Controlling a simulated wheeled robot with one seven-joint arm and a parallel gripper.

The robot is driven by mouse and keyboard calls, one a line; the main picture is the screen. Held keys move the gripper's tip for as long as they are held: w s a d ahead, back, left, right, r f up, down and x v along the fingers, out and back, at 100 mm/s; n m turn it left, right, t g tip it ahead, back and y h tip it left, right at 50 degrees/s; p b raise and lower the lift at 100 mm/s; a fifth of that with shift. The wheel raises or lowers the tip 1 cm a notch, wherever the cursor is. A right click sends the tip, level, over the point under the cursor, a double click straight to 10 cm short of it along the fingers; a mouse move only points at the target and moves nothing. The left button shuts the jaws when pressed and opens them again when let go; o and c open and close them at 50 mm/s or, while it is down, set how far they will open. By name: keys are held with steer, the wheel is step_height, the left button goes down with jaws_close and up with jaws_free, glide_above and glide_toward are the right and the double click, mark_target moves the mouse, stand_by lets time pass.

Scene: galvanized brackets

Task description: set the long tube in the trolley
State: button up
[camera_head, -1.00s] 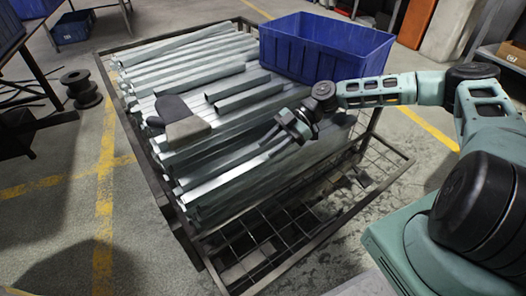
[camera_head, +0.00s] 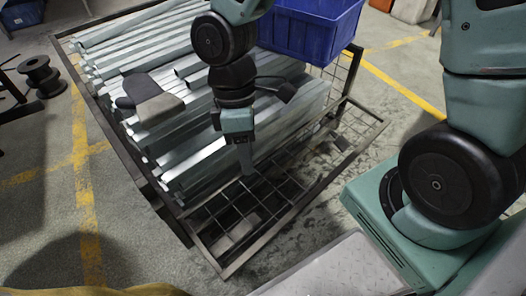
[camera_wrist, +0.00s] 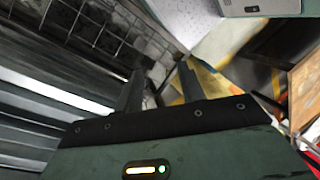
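The trolley (camera_head: 222,268) is a dark metal frame with a mesh floor. It carries a thick stack of long galvanized tubes (camera_head: 118,62), which also shows in the wrist view (camera_wrist: 50,97). I cannot tell which single tube is the long tube. My gripper (camera_head: 245,172) points down over the stack's near right edge, close to the bare mesh. In the wrist view, its two dark fingers (camera_wrist: 160,88) stand apart with no tube between them. My arm hides part of the stack behind it.
A blue bin (camera_head: 312,30) stands at the back right of the trolley. A grey and black glove-like thing (camera_head: 152,100) lies on the tubes. A black spool (camera_head: 40,76) is on the floor at left, and yellow-marked floor surrounds the trolley.

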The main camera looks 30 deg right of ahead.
steer(key=s+r+m+t, duration=0.3)
steer(key=s+r+m, duration=0.2)
steer(key=s+r, duration=0.2)
steer(key=shift+s+a+r+t, duration=0.3)
steer(key=shift+a+r, duration=0.1)
steer(key=shift+r, duration=0.1)
step_height(320, 180, up, 32)
steer(key=p, duration=3.2)
